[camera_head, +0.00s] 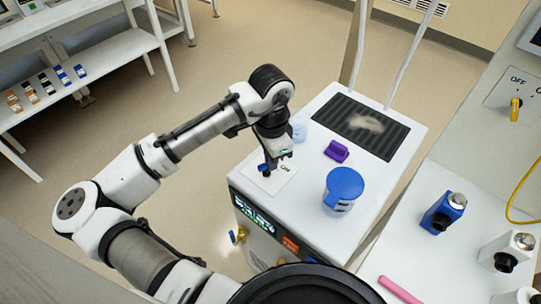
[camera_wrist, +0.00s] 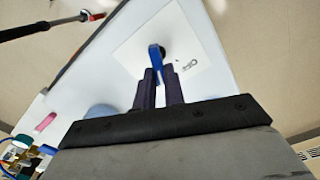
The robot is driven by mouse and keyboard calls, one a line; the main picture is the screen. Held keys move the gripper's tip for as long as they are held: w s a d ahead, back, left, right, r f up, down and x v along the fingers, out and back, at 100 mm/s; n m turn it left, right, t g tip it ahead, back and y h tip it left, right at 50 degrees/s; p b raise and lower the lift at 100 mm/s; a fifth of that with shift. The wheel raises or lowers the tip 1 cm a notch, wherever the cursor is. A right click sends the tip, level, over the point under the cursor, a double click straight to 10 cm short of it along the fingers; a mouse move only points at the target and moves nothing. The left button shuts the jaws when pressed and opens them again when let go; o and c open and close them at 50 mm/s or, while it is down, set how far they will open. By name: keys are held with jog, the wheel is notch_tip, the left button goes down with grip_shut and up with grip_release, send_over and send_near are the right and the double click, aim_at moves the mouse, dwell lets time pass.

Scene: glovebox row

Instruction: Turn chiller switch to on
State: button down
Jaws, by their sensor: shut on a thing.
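The chiller (camera_head: 310,215) is a white box with a lit display on its front and a dark grille on top. A white label plate (camera_head: 283,180) lies on its top, also seen in the wrist view (camera_wrist: 200,47). The chiller switch (camera_wrist: 155,58) on the plate has a blue handle and a dark round base. My gripper (camera_wrist: 158,80) reaches down from above, shut on the blue handle. In the head view my gripper (camera_head: 266,162) partly covers the switch.
A blue-lidded jar (camera_head: 343,188), a purple block (camera_head: 337,151) and a pale blue cup (camera_head: 299,132) stand on the chiller top near my gripper. A yellow switch (camera_head: 515,108) marked OFF is on the right panel. Floor is clear left of the chiller.

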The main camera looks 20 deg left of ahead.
jog(key=shift+m, duration=0.6)
jog(key=c, duration=1.5)
grip_release()
jog(key=shift+r, duration=0.1)
notch_tip(320, 180, up, 14)
jog(key=shift+f+b, duration=0.15)
jog(key=shift+b, duration=0.55)
